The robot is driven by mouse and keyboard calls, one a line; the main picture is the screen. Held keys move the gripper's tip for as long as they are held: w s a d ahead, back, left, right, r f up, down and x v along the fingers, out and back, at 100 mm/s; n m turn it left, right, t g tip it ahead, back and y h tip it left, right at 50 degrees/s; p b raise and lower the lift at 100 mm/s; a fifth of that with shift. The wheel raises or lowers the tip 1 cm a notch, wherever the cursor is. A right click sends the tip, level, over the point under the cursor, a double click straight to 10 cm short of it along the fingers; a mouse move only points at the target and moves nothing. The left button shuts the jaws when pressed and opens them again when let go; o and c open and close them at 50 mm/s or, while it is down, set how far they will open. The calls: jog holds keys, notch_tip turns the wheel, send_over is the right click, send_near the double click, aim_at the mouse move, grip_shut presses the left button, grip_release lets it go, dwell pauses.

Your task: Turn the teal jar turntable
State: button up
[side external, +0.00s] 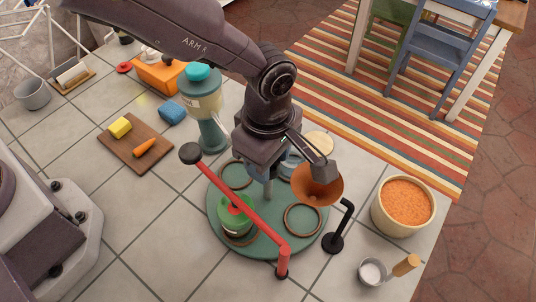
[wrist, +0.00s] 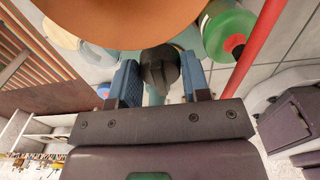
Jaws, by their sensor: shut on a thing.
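The teal turntable (side external: 268,238) lies on the tiled counter, with several brown rings on its top. A green jar (side external: 235,222) with a red knob stands at its left front; it also shows in the wrist view (wrist: 226,30). A pale blue jar (side external: 289,166) stands at its back, partly hidden by my arm. My gripper (side external: 268,182) points down over the turntable's middle. In the wrist view its two blue fingers (wrist: 161,80) are shut on a dark knob (wrist: 158,66).
A copper funnel (side external: 318,186) on a black stand hangs over the turntable's right side. A red bar (side external: 245,208) with a black end crosses its left front. A tub of orange grains (side external: 403,206) stands right. A teal-topped dispenser (side external: 203,100) stands behind left.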

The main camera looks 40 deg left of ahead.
jog(key=shift+r, duration=0.1)
jog(key=o, duration=1)
notch_tip(320, 180, up, 13)
dwell(0.3)
